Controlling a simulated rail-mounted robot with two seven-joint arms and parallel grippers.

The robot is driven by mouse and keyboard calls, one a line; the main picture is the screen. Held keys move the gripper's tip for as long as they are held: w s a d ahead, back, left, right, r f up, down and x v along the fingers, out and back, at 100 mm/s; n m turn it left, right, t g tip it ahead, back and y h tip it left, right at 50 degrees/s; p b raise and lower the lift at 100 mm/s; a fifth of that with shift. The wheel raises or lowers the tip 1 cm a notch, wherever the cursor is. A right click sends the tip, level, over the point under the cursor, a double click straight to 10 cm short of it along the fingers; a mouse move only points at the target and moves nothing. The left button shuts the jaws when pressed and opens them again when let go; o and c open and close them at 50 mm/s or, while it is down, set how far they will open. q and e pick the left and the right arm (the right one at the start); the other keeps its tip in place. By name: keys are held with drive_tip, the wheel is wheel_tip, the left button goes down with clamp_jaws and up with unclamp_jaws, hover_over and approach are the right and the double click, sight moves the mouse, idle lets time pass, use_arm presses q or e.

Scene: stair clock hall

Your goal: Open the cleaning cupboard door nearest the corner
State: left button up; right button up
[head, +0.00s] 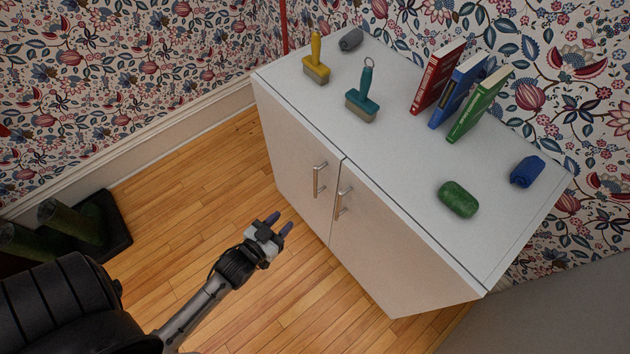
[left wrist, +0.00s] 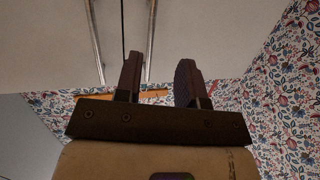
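The white cleaning cupboard (head: 420,165) stands against the patterned wall. Its left door (head: 285,140), on the side of the room corner, and its right door (head: 385,245) both look shut. The left door's bar handle (head: 318,180) and the right door's bar handle (head: 341,204) stand side by side near the middle seam. My left gripper (head: 279,224) is open and empty, in front of the doors and apart from the handles. In the left wrist view, its two fingers (left wrist: 158,80) are spread, with both handles beyond them. My right gripper is not in view.
On the cupboard top are a yellow brush (head: 316,66), a teal brush (head: 363,100), several books (head: 455,90), and grey (head: 351,39), green (head: 458,199) and blue (head: 527,171) rolled cloths. Boots on a dark tray (head: 112,225) stand at left. The wooden floor before the doors is clear.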

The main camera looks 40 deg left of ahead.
use_arm(q)
wheel_tip(320, 180, up, 2)
drive_tip(key=t, duration=0.2)
drive_tip(key=r+b, duration=0.1)
drive_tip(key=b, duration=0.4)
hover_over(315, 197)
drive_tip(key=shift+w+a, duration=0.15)
drive_tip(key=shift+w, duration=0.1)
drive_tip(key=shift+h, duration=0.3)
clamp_jaws()
